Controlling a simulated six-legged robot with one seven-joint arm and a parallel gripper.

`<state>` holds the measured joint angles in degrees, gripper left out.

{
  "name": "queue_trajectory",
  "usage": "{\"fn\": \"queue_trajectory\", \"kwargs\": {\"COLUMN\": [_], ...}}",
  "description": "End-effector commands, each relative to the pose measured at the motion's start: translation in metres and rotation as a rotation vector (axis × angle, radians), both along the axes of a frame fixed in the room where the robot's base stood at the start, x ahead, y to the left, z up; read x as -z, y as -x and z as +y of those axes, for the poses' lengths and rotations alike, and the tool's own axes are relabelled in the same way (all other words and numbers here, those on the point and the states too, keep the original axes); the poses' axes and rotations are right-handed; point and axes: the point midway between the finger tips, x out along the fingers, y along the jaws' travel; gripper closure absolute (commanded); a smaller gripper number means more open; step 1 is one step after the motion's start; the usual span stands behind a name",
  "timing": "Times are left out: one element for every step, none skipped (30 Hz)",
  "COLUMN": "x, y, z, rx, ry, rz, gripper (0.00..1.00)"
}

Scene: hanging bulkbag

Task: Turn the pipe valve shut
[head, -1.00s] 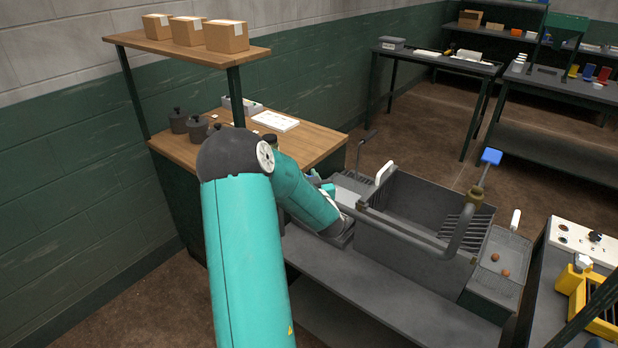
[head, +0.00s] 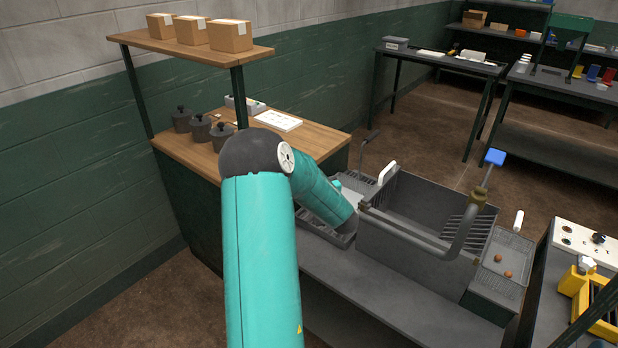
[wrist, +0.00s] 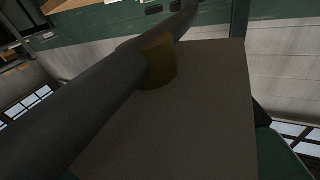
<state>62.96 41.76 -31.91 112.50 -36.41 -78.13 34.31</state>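A grey pipe (head: 415,232) curves over the front of a dark grey sink (head: 440,200). At its right end sits a brass-coloured valve body (head: 478,198). A thin valve handle with a blue grip (head: 494,157) rises up and to the right from it. My teal arm reaches down to the left of the sink, well left of the valve. Its far end is hidden by the arm itself, and no gripper fingers can be made out. The wrist view shows a dark pipe-like bar (wrist: 85,100) with a brass-coloured collar (wrist: 160,62) close to the camera.
A wire basket (head: 503,264) with two brown balls hangs right of the sink. A wooden workbench (head: 320,140) with dark weights (head: 200,127) stands to the left. A yellow tool (head: 583,290) sits on the right-hand bench. The bench in front of the sink is clear.

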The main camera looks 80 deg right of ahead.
Motion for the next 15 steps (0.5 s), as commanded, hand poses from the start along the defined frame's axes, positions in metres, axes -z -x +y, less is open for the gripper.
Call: {"fn": "queue_trajectory", "kwargs": {"x": [0.000,0.000,0.000,0.000,0.001,0.001,0.001,0.001,0.001,0.001,0.001,0.001,0.001,0.000,0.000], "y": [0.000,0.000,0.000,0.000,0.000,0.000,0.000,0.000,0.001,0.001,0.003,0.005,0.007,0.010,0.014], "z": [0.000,0.000,0.000,0.000,0.000,0.000,0.000,0.000,0.001,0.001,0.003,0.005,0.007,0.010,0.015], "rx": [0.000,0.000,0.000,0.000,0.000,0.000,0.000,0.000,0.001,0.001,0.002,0.002,0.003,0.003,0.003], "ry": [0.000,-0.001,-0.001,-0.001,-0.001,-0.001,-0.001,-0.001,-0.002,-0.002,-0.002,-0.002,-0.002,-0.002,-0.001], "rz": [0.000,0.001,0.001,0.001,0.001,0.001,0.001,0.001,0.001,0.001,0.001,0.001,0.001,0.001,0.000], "gripper": [0.45,0.45,0.45,0.45,0.45,0.45,0.45,0.45,0.45,0.45,0.45,0.45,0.45,0.45,0.45]}}
